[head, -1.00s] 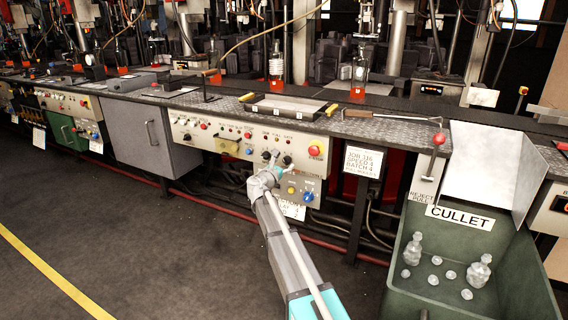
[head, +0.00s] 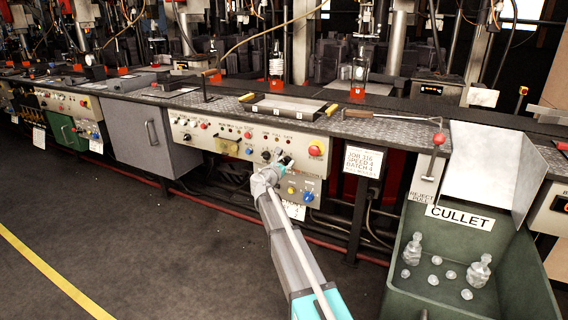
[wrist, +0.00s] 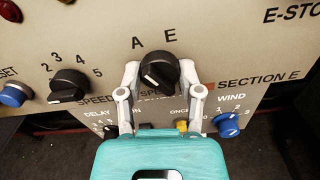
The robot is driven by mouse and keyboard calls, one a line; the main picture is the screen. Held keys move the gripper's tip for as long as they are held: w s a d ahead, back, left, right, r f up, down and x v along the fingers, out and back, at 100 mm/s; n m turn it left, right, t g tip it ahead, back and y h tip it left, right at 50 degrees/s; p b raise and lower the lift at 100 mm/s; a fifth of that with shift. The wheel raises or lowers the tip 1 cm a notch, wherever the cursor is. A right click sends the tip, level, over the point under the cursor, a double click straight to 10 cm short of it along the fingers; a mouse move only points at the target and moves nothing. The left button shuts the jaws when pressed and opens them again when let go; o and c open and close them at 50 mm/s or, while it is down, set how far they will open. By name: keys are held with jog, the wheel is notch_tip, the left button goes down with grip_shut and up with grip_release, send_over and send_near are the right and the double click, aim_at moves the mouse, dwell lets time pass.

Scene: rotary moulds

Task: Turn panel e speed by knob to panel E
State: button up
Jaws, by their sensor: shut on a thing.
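The control panel (head: 240,142) is cream-coloured. In the wrist view a black knob (wrist: 159,70) sits under the letters A and E, with a white mark on its lower left face. My gripper (wrist: 157,82) is shut on this knob, one grey finger on each side. In the head view my gripper (head: 281,163) is against the right part of the panel and hides much of the knob. Another black knob (wrist: 69,86) with numbers 2 to 5 is to the left. "SECTION E" is printed at right.
Below are a blue WIND knob (wrist: 227,125) and a yellow button (wrist: 182,126). A red emergency stop (head: 315,150) is to the upper right. A card (head: 361,161) reads JOB 116, SPEED 4, BATCH 4. A green cullet bin (head: 400,290) stands at right; the floor at left is clear.

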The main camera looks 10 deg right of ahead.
jog(key=shift+a, duration=0.3)
grip_shut()
jog(key=shift+d, duration=0.2)
jog(key=shift+w+m, duration=0.1)
jog(key=shift+m, duration=0.3)
jog(key=m, duration=1.1)
jog(key=shift+r, duration=0.1)
jog(key=shift+w, duration=0.1)
jog(key=o, duration=1)
grip_release()
jog(key=shift+o, duration=0.2)
